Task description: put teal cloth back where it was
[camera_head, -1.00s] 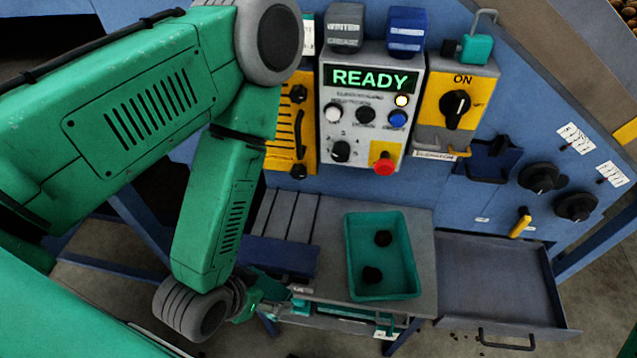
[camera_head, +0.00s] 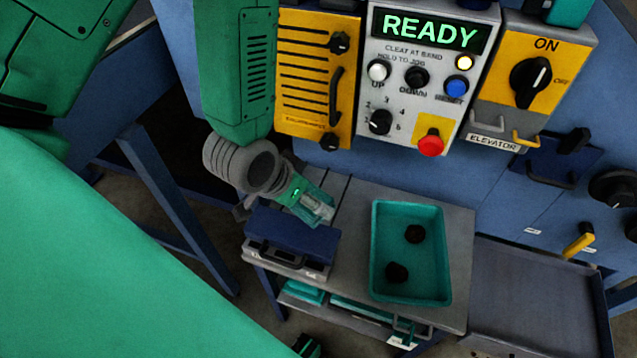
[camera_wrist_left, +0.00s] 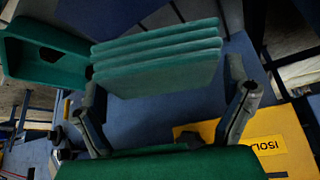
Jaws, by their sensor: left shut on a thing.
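A folded teal cloth (camera_wrist_left: 157,62) of several layers shows between the two fingers of my left gripper (camera_wrist_left: 166,88) in the left wrist view. In the head view my left gripper (camera_head: 318,211) hangs low over the left part of the grey table, just above a dark blue block (camera_head: 292,237). The held cloth is hard to make out there. More teal pieces (camera_head: 305,291) lie on the shelf under the tabletop. My right gripper is not in view.
A teal tray (camera_head: 447,285) with two dark lumps stands on the grey tabletop (camera_head: 455,225), right of my left gripper. An open grey drawer (camera_head: 540,290) is further right. Behind is a control panel (camera_head: 425,90) with a red button and a READY display.

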